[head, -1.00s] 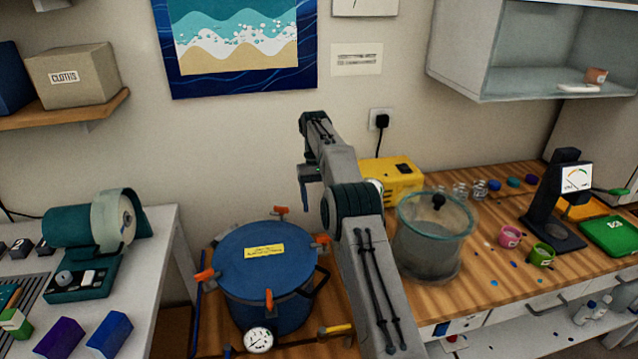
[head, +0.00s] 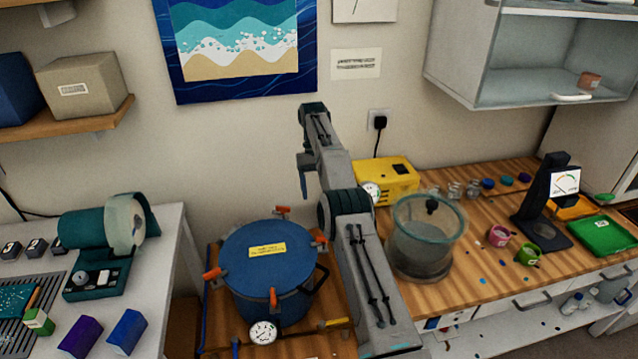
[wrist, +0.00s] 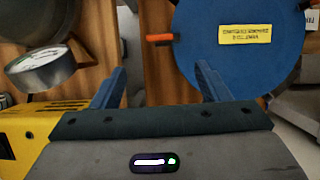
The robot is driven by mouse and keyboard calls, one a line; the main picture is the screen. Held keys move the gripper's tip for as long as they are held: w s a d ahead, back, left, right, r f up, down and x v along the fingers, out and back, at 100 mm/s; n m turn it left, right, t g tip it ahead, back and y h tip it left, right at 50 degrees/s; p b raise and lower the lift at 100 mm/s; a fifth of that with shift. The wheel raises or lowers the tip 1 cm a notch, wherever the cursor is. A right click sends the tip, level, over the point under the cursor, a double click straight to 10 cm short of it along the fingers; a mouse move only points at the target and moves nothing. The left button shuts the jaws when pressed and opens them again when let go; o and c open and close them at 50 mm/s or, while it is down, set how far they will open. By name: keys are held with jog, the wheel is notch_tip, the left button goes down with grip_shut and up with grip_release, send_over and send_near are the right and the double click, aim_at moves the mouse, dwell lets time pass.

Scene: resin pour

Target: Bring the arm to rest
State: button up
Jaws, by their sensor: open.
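My arm rises in front of the workbench in the head view. My gripper (wrist: 160,86) shows in the wrist view with its two blue fingers spread apart and nothing between them. In the head view the gripper end is small and mostly hidden by the arm. In the wrist view, a blue pressure pot (wrist: 235,65) with a yellow label lies beyond the fingers, upper right. In the head view the pot (head: 262,285) stands left of my arm, lid on, with orange clamps and a gauge at its front.
A yellow machine (head: 388,183) stands behind my arm. A clear glass chamber (head: 425,245) stands right of it. Pink (head: 498,236) and green (head: 528,254) cups, a black stand (head: 541,215) and a green tray (head: 606,236) are farther right. A wall cabinet (head: 462,60) hangs upper right.

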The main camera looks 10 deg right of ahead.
dwell(0.4)
jog(key=s+r+t+b, duration=0.3)
jog(key=s+r+t, duration=0.1)
jog(key=s+r, duration=1.2)
jog(key=s+f+t+b, duration=0.1)
jog(key=s+f+t, duration=0.1)
jog(key=s, duration=1.1)
jog(key=s+f+t+b, duration=0.1)
jog(key=s+f, duration=0.3)
jog(key=s, duration=0.9)
jog(key=shift+f+t+b, duration=0.25)
jog(key=shift+t+b, duration=0.05)
jog(key=shift+t, duration=0.3)
jog(key=shift+d, duration=0.1)
jog(key=shift+c, duration=0.3)
